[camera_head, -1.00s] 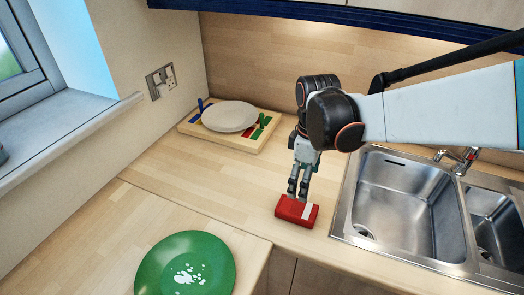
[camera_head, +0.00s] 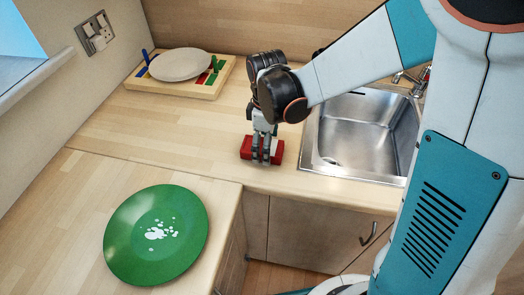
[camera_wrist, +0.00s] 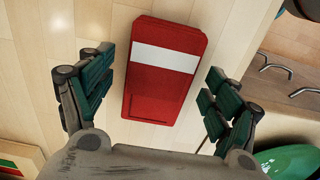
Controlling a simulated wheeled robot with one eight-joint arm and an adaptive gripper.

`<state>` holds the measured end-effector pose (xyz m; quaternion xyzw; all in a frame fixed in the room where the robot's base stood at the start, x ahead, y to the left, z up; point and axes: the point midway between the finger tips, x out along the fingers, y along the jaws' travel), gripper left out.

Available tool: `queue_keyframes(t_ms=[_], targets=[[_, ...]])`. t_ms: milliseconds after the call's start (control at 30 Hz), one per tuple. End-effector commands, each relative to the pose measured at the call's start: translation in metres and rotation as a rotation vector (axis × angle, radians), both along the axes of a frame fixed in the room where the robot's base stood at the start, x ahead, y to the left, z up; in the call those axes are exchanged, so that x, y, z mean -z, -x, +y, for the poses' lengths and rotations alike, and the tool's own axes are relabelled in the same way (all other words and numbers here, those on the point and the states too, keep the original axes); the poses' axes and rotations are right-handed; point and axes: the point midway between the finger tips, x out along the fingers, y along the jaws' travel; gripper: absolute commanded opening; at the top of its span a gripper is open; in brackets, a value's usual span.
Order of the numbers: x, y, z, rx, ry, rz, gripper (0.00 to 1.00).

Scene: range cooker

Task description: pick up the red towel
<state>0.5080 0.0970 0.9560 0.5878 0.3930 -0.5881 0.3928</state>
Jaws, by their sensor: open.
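The red towel (camera_head: 277,152) is a folded block with a white stripe, lying on the wooden counter left of the sink. My gripper (camera_head: 262,160) is over it in the head view and hides its middle. In the wrist view the towel (camera_wrist: 165,75) lies between the two green-padded fingers of my gripper (camera_wrist: 155,95). The fingers are open, with a gap to the towel visible on both sides. The towel lies flat on the counter.
A steel sink (camera_head: 350,135) is right of the towel. A green plate (camera_head: 125,235) with white spots lies on the near left counter. A white plate (camera_head: 180,64) rests on a wooden tray (camera_head: 205,90) at the back left. The counter's front edge is close to the towel.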

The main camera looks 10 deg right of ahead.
Motion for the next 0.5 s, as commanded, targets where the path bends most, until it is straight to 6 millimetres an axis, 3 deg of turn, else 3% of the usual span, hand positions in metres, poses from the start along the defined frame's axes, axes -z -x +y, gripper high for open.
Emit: queue_keyframes(t_ms=[100,300,500], targets=[[0.0132,0.0001,0.0001,0.000,0.000,0.000,0.82],[0.0123,0.0003,0.0001,0.000,0.000,0.000,0.82],[0.0122,0.0003,0.0001,0.001,0.000,0.000,0.39]])
